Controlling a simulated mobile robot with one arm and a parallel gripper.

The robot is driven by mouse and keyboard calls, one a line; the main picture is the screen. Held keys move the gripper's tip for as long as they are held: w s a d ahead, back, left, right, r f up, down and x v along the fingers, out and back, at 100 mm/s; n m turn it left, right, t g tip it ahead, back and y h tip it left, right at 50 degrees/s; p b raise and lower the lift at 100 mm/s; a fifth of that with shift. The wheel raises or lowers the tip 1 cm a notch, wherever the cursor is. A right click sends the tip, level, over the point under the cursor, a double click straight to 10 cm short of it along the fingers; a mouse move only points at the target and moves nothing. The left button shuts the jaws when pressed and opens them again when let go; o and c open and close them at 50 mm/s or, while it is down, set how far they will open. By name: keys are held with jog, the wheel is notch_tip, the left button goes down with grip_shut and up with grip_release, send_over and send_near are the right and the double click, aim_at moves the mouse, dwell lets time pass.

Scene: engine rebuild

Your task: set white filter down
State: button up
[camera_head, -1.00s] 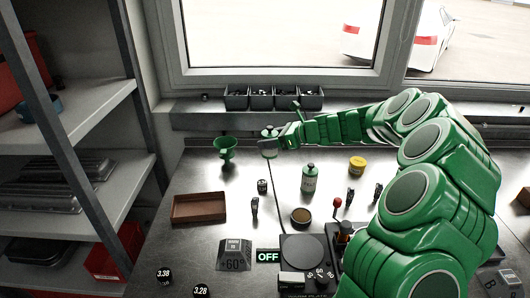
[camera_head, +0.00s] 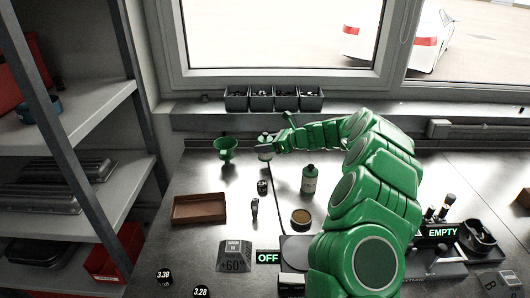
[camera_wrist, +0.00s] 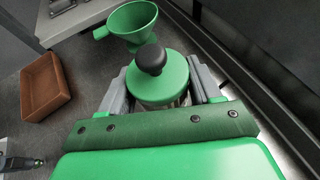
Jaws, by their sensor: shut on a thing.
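My gripper (camera_head: 272,148) is at the back of the bench, right of the green funnel. In the wrist view its two grey fingers (camera_wrist: 162,88) close on both sides of a round container with a green lid and black knob (camera_wrist: 162,70). Its body below the lid looks pale and is mostly hidden, so I cannot tell for sure that it is the white filter. In the head view the held container (camera_head: 264,153) is small and upright. I cannot tell whether its base touches the bench.
The green funnel (camera_head: 226,149) stands close to the left, also in the wrist view (camera_wrist: 131,22). A brown tray (camera_head: 199,208), a green bottle (camera_head: 309,179) and a round brown-topped tin (camera_head: 300,218) are on the bench. Grey bins (camera_head: 261,101) line the sill.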

jog(key=shift+w+f, duration=0.4)
jog(key=shift+f, duration=1.55)
jog(key=shift+f, duration=0.1)
jog(key=o, duration=1.2)
jog(key=shift+c, duration=0.2)
